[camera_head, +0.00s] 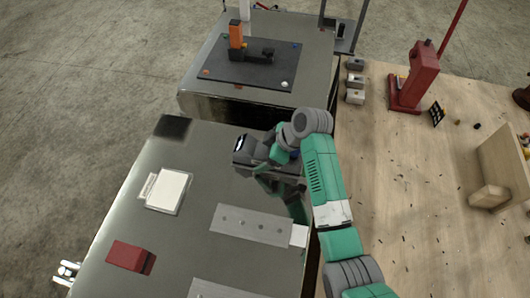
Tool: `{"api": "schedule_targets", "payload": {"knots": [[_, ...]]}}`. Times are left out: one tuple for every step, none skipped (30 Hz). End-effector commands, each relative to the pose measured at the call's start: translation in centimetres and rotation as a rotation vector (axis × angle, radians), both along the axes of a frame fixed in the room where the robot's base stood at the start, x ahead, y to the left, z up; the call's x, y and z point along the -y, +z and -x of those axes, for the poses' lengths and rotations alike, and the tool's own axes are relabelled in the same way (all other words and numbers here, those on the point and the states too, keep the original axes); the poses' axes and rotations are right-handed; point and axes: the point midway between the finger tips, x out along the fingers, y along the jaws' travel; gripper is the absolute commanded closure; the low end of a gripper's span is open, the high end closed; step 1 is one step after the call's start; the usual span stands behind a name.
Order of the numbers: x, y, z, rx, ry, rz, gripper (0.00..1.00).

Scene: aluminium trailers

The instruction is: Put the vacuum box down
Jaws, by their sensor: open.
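My gripper (243,148) is over the right-centre of the near aluminium trailer top (200,150), close to its far edge. It is small and dark here, and its jaws are hard to make out; I see nothing clearly held in it. I cannot tell for certain which thing is the vacuum box. A white flat box (168,190) lies on the trailer top to the left of my gripper, apart from it. A red block (130,256) lies near the front left. My arm hides part of the trailer's right side.
Metal plates with holes (252,224) lie on the near trailer, and a black square (172,127) is at its far-left corner. The far trailer holds a dark board (225,69) with an orange-and-black device (236,38). A wooden bench (400,170) with a red press (416,78) stands right.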

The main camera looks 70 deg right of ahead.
Motion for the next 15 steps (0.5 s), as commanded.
{"api": "schedule_targets", "payload": {"knots": [[0.0,0.3,0.0,0.000,0.000,0.000,0.22],[0.0,0.6,0.0,0.000,0.000,0.001,0.22],[0.1,0.8,0.3,0.001,-0.001,0.003,0.22],[0.2,1.2,0.5,0.003,-0.001,0.004,0.22],[0.3,1.7,0.9,0.003,-0.002,0.003,0.22],[0.4,2.5,1.4,0.003,-0.003,0.004,0.22],[0.4,3.2,1.8,0.003,-0.002,0.005,0.22],[0.5,3.9,2.2,0.003,-0.002,0.005,0.22],[0.6,4.7,2.8,0.003,-0.003,0.005,0.22],[0.7,5.4,3.3,0.003,-0.003,0.004,0.22],[0.7,6.0,3.7,0.003,-0.003,0.004,0.22],[0.8,6.8,4.1,0.003,-0.001,0.004,0.22],[0.9,7.4,4.5,0.003,-0.001,0.004,0.22],[0.9,7.9,4.8,0.003,-0.001,0.004,0.22],[1.0,8.6,5.2,0.003,-0.001,0.004,0.22]]}}
